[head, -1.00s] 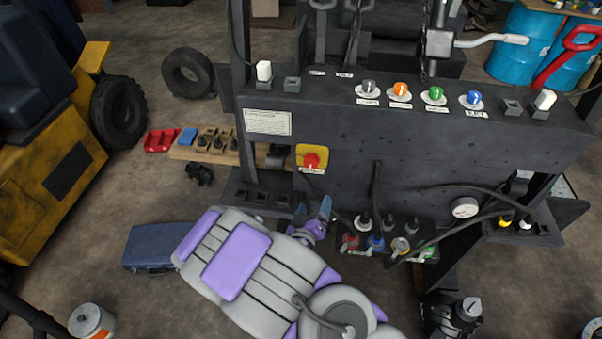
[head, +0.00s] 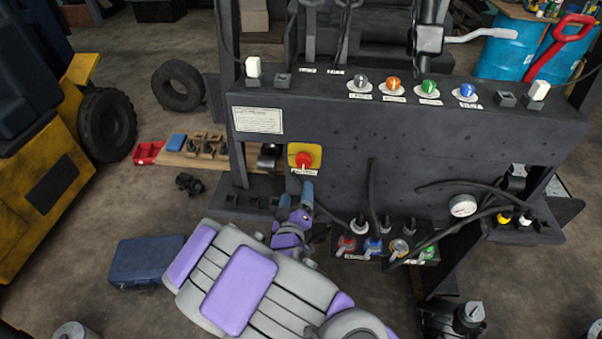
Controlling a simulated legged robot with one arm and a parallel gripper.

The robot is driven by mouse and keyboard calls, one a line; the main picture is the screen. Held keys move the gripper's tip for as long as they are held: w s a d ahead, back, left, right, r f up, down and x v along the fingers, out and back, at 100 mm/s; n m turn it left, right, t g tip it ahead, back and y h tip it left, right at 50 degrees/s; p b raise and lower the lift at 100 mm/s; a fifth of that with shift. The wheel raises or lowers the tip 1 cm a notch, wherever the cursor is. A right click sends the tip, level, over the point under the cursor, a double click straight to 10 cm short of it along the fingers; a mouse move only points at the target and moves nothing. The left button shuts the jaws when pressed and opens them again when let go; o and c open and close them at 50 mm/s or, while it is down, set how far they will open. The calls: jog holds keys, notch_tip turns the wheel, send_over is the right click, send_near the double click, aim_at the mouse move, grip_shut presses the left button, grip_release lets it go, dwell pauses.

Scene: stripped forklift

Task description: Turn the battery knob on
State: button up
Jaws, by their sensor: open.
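A red knob on a yellow square plate (head: 304,158) is on the front face of the dark forklift panel, with a small white label under it that I cannot read clearly; it looks like the battery knob. The red knob (head: 303,160) shows a pale mark on its lower part. My gripper (head: 297,198) is open and empty just below the plate, its blue-tipped fingers pointing up toward the knob. It appears apart from the knob, though I cannot tell the depth gap. My arm hides the floor below.
Grey, orange (head: 394,84), green and blue knobs line the panel's top. A blue case (head: 147,261) lies on the floor at left. A wooden board (head: 192,158) holds small parts.

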aim_at(303, 164)
jog(key=w, duration=0.4)
jog(key=w+b, duration=0.1)
jog(key=w, duration=0.7)
jog(key=shift+w+d, duration=0.1)
jog(key=shift+d, duration=0.3)
jog(key=shift+c, duration=0.5)
jog(key=c, duration=0.9)
jog(key=shift+c, duration=0.2)
